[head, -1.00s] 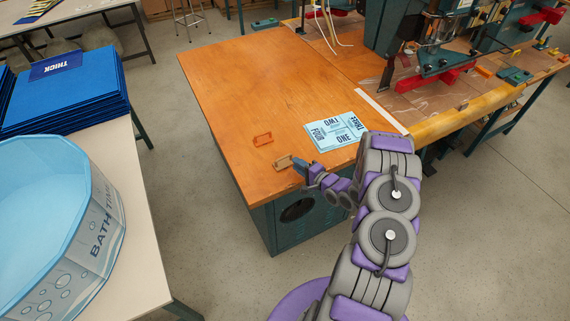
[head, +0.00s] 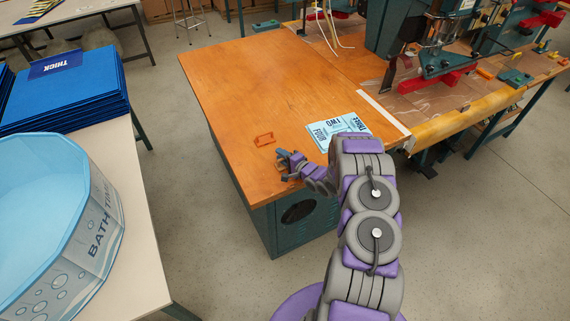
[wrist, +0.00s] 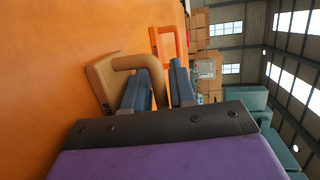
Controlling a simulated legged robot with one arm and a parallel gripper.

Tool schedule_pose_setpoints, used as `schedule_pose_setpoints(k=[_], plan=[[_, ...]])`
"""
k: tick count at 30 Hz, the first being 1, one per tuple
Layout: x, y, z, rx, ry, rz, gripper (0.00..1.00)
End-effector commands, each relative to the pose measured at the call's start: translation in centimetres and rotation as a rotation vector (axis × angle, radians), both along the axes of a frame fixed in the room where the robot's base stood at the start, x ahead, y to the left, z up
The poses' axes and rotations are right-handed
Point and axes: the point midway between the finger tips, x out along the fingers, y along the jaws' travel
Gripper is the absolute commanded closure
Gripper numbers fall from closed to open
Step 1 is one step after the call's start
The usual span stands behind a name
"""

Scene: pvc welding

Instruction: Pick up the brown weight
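The brown weight (wrist: 102,78) is a tan block with a looped handle, resting on the orange-brown wooden tabletop. In the wrist view its handle reaches between the two blue fingers of my gripper (wrist: 162,84). The fingers are apart, with a gap visible between the handle and the right finger. I cannot tell whether the left finger touches the handle. In the head view my gripper (head: 285,160) is over the weight near the table's front edge and hides most of it.
An orange weight (head: 264,139) lies just behind on the wooden table (head: 240,85). Light-blue printed sheets (head: 335,131) lie to the right, partly behind my arm. A machine (head: 425,50) stands at the back right. The table's back left is clear.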

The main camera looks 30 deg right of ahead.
Motion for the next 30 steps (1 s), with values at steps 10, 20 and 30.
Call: schedule_pose_setpoints(k=[10,20,30], plan=[[-0.02,-0.26,-0.06,0.002,0.001,-0.001,1.0],[-0.02,-0.22,-0.19,0.002,0.004,-0.001,1.0],[-0.03,-0.13,-0.18,0.002,0.005,0.001,1.0]])
